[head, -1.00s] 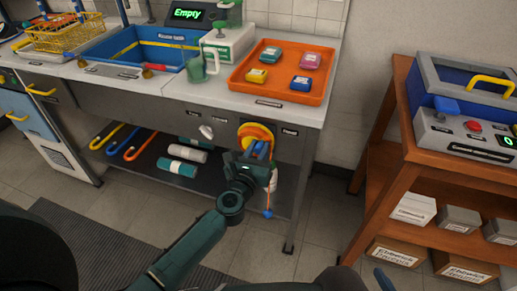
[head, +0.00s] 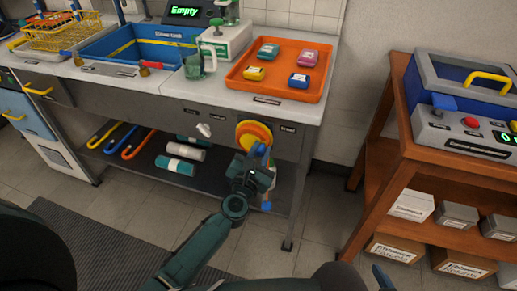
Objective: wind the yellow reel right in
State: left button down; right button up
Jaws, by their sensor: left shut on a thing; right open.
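The yellow reel (head: 250,130), with an orange ring, is mounted on the bench's front panel. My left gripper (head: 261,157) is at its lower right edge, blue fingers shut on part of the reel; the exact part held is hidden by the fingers. A cord hangs below the reel beside the gripper, with a blue end piece (head: 266,206) near its bottom. My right gripper (head: 383,278) shows only as a blue finger at the bottom edge; it is open and away from the bench.
A white knob (head: 204,130) sits left of the reel. An orange tray (head: 237,83) with several coloured blocks is on the bench above. Hooks and bottles (head: 175,166) lie on the shelf below. A wooden stand (head: 385,165) is at right, with open floor between.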

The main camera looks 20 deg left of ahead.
pick_arm(q)
jog(key=f+m, duration=0.1)
jog(key=m, duration=0.3)
jog(key=shift+f+m, duration=0.3)
jog(key=shift+f, duration=0.1)
jog(key=shift+a+f+m+p, duration=0.15)
jog(key=shift+a+f+m, duration=0.4)
jog(key=shift+m, duration=1.7)
jog(key=shift+a+f+m+p, duration=0.1)
jog(key=shift+a+f+m, duration=0.4)
jog(key=shift+m, duration=1.8)
jog(key=shift+a+f+m+p, duration=0.15)
jog(key=shift+a+f+m, duration=0.35)
jog(key=shift+m, duration=1.75)
jog(key=shift+f, duration=0.1)
jog(key=c, duration=1.2)
grip_release()
jog(key=shift+c, duration=0.2)
jog(key=shift+s, duration=0.1)
